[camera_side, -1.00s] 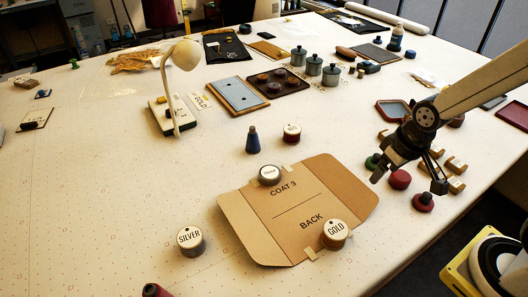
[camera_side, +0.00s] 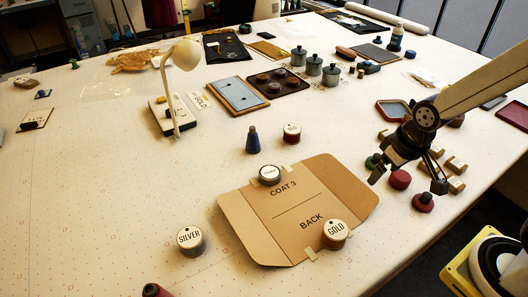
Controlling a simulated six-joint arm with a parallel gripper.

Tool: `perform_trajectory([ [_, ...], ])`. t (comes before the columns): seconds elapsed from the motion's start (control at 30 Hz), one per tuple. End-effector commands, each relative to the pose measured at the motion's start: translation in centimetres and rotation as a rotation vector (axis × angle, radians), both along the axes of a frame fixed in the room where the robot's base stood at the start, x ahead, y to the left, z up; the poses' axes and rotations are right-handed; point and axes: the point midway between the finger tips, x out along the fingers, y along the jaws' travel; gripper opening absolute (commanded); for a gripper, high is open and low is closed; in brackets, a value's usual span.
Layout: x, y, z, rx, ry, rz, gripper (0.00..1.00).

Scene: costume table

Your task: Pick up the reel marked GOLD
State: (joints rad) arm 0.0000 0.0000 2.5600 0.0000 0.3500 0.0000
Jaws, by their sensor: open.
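The reel marked GOLD (camera_side: 335,235) stands upright on the lower right part of an unfolded brown card (camera_side: 283,240) printed COAT 3 and BACK. Its top is pale with dark lettering and its side is brown. My gripper (camera_side: 407,187) is open and empty, up and to the right of the GOLD reel and apart from it. It hangs near a red reel (camera_side: 400,180) and a dark red knobbed piece (camera_side: 422,203). The reel marked SILVER (camera_side: 190,241) stands on the table left of the card. Another reel (camera_side: 270,175) sits at the card's top edge; its label is too small to read.
A dark red reel (camera_side: 291,134) and a blue cone (camera_side: 253,140) stand behind the card. A white lamp (camera_side: 182,60) stands further back. A label reading GOLD (camera_side: 201,101) lies beside a blue-grey tray (camera_side: 237,94). The table's left side is largely clear.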

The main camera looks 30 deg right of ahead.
Motion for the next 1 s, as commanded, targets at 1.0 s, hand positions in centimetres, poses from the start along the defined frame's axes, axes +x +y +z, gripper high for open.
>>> perform_trajectory([
  [1.0, -4.6, 6.0, -5.4, 0.681, 0.908, -0.939, 1.00],
])
